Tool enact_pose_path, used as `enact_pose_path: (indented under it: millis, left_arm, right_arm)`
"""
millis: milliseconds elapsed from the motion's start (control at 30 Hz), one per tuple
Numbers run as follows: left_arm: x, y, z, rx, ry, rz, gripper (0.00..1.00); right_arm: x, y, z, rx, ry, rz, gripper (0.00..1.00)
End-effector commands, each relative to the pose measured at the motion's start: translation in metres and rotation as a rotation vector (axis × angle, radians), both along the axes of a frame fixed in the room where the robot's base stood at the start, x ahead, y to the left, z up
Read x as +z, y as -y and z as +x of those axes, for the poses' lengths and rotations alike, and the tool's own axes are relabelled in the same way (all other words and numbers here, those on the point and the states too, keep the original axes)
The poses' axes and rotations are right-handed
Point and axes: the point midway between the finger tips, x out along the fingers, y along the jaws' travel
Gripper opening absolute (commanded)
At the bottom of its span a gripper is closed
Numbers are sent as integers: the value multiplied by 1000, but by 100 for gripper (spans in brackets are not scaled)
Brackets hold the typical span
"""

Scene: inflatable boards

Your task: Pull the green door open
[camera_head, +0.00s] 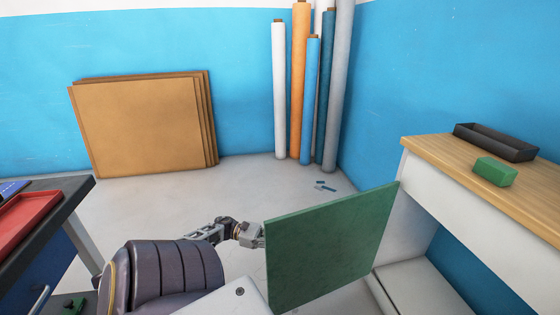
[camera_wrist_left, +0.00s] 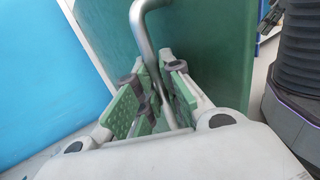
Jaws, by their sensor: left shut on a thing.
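The green door (camera_head: 335,240) stands swung out from the white cabinet (camera_head: 465,210) under the wooden counter. Its right edge is at the cabinet's side. It also fills the upper middle of the left wrist view (camera_wrist_left: 215,45). My left gripper (camera_wrist_left: 155,82) is shut on the bent metal door handle (camera_wrist_left: 141,22), with a green-padded finger on each side of the bar. In the head view my left arm reaches to the door's left edge; the fingertips and handle are hidden behind the door. My right gripper is not in view.
The wooden counter (camera_head: 440,155) holds a dark tray (camera_head: 495,143) and a green block (camera_head: 494,172). A dark table with a red tray (camera_head: 25,218) stands at left. Brown boards (camera_head: 140,125) and rolls (camera_head: 279,90) lean at the back. The floor between is mostly clear.

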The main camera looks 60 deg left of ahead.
Motion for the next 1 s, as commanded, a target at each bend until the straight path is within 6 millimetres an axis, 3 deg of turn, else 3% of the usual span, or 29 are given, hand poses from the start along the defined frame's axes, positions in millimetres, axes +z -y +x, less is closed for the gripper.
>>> enact_pose_path:
  millis: [267, 300, 367, 767, 1000]
  left_arm:
    - [-3, 0, -1, 1, -8, 0, 0]
    - [-3, 0, -1, 1, -8, 0, 13]
    - [-2, 0, -1, 1, -7, 1, 19]
    - [-1, -2, -1, 1, -2, 1, 19]
    - [-1, -14, -11, 2, -2, 1, 19]
  right_arm:
    - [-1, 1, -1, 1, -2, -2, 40]
    - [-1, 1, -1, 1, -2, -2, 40]
    - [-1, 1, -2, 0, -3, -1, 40]
    - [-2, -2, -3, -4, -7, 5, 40]
    - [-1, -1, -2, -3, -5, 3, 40]
